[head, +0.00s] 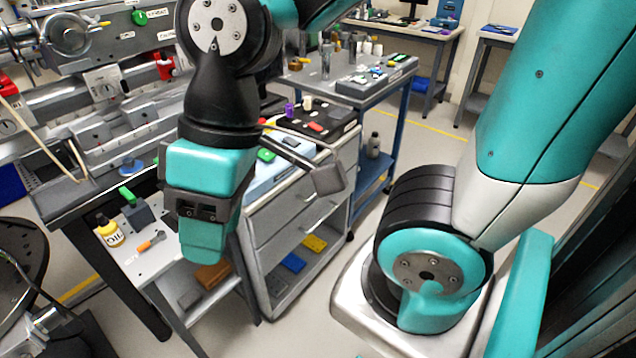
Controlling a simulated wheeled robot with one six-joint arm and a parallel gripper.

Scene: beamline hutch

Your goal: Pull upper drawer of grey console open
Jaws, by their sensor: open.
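My gripper (206,245) hangs in front of the console's left side, above the floor and a low shelf. It is open, with nothing seen between its jaws. It hides the console's left edge. I cannot tell how far it is from the drawer front; no contact shows.
A steel workbench with instruments (110,130) fills the left. A small table with a yellow oil bottle (109,231) and an orange-handled screwdriver (152,241) stands below it. A blue-framed cart (372,182) stands behind the console. Open floor (425,135) lies to the right.

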